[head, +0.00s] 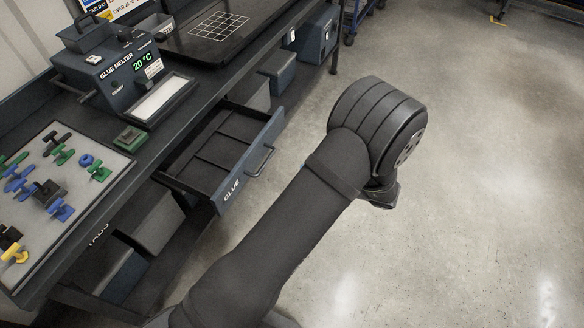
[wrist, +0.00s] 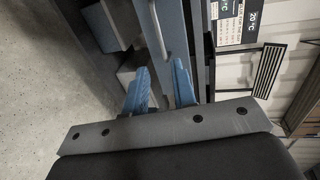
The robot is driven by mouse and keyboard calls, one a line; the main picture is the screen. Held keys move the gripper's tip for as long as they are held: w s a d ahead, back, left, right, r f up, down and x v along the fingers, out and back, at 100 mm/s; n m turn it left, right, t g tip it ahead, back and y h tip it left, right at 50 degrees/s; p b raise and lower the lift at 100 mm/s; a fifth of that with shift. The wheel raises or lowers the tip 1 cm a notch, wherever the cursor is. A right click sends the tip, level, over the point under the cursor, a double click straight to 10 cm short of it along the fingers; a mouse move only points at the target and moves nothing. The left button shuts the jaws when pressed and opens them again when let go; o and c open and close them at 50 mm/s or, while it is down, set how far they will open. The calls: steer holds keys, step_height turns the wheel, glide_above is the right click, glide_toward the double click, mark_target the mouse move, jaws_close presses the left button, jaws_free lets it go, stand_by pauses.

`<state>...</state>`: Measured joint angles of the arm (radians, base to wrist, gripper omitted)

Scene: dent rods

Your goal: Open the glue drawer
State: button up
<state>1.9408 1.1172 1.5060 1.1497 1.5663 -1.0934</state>
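The glue drawer (head: 213,153) is pulled out from under the workbench in the head view. Its blue front is lettered GLUE and carries a bar handle (head: 262,160). The inside is dark, divided into compartments, and looks empty. In the wrist view the handle (wrist: 159,32) runs along the blue drawer front (wrist: 174,22), just beyond my fingertips. My gripper (wrist: 160,78) shows two blue fingers spread apart with nothing seen between them. The handle's near end is close to the right finger; I cannot tell if they touch. In the head view my arm hides the fingers.
The glue melter (head: 121,68), reading 20 °C, stands on the workbench above the drawer. A board (head: 58,187) with several coloured parts lies at the left. The floor (head: 480,180) at the right is clear.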

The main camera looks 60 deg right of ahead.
mark_target(266, 161)
steer(key=shift+v, duration=1.25)
steer(key=x, duration=1.7)
steer(key=shift+w, duration=0.25)
steer(key=v, duration=1.7)
steer(key=shift+s, duration=0.25)
steer(key=shift+w, duration=0.1)
steer(key=x, duration=1.8)
